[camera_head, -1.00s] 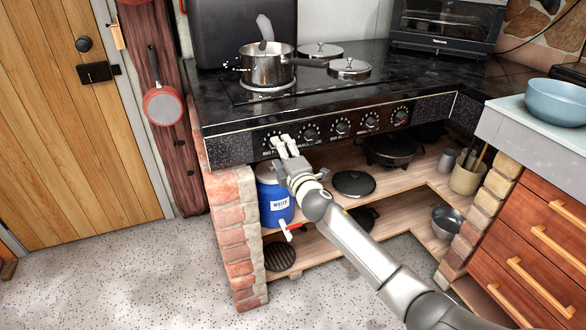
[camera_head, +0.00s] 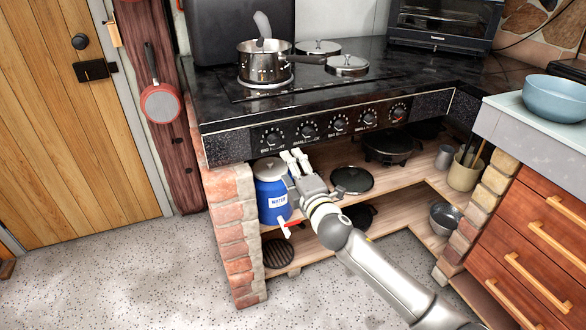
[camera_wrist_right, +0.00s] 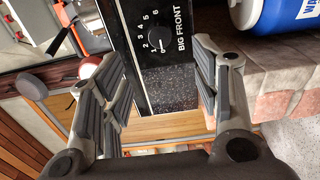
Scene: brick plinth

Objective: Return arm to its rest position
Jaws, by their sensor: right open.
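My right arm reaches in from the lower right in the head view. Its gripper (camera_head: 295,158) is open and empty, just below and in front of the stove's control panel (camera_head: 233,145). The leftmost knob (camera_head: 272,138) is uncovered in the head view. In the right wrist view the open fingers (camera_wrist_right: 165,85) frame the panel, and the "BIG FRONT" knob (camera_wrist_right: 156,41) shows beyond them, apart from the fingers. The knob's dial numbers are readable around it. My left gripper is in neither view.
A steel pot (camera_head: 265,65) stands on the stove top. A blue water container (camera_head: 272,190) sits on the shelf close beside my gripper. A brick pillar (camera_head: 232,235) is left of it. Wooden drawers (camera_head: 530,225) stand at right. The floor at lower left is clear.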

